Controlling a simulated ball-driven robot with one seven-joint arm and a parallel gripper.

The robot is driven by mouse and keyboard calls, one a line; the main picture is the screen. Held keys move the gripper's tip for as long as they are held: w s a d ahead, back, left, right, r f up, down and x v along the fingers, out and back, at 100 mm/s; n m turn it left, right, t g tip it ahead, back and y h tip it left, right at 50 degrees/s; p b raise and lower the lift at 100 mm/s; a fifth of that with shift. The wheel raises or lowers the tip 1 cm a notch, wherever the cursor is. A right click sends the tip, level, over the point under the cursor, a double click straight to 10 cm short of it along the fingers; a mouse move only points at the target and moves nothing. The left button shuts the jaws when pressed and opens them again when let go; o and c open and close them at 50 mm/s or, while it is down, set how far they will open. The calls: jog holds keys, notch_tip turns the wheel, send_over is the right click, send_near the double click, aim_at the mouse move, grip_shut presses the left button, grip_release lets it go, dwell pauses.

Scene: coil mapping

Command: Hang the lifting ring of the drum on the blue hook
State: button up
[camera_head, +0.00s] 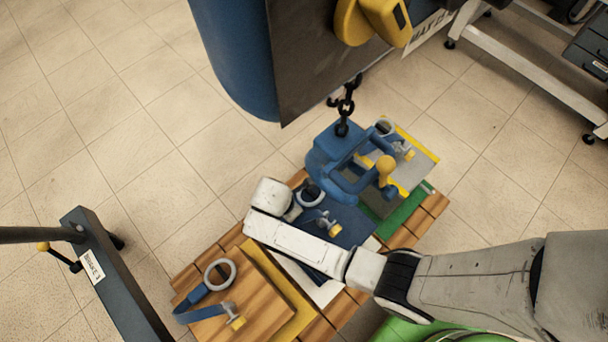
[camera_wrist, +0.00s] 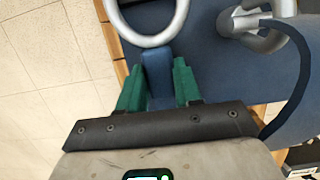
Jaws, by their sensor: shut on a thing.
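In the wrist view, my gripper (camera_wrist: 158,75) has green fingers shut on a blue upright piece (camera_wrist: 157,68). A grey metal ring (camera_wrist: 150,25) lies just beyond the fingertips, above a dark blue board. This ring also shows in the head view (camera_head: 310,194), beside the end of my white wrist. My fingers are mostly hidden there. A blue block (camera_head: 336,147) with a curved blue bar and a yellow knob is below a dark chain (camera_head: 346,104), up and right of my wrist.
A wooden board (camera_head: 265,299) at lower left carries another grey ring (camera_head: 219,274) and a blue strap (camera_head: 189,316). A grey and yellow board (camera_head: 420,160) lies at right. A large blue body (camera_head: 235,55) stands behind.

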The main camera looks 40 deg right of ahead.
jog(key=shift+r, duration=0.15)
jog(key=shift+d+p+v, duration=0.25)
jog(key=shift+p+v, duration=0.7)
jog(key=shift+p, duration=0.2)
jog(key=shift+d+p+v, duration=0.2)
jog(key=shift+p+v, duration=0.8)
jog(key=shift+p, duration=0.1)
jog(key=shift+d+p+v, duration=0.25)
jog(key=shift+p+v, duration=0.7)
jog(key=shift+p, duration=0.2)
jog(key=shift+r, duration=0.2)
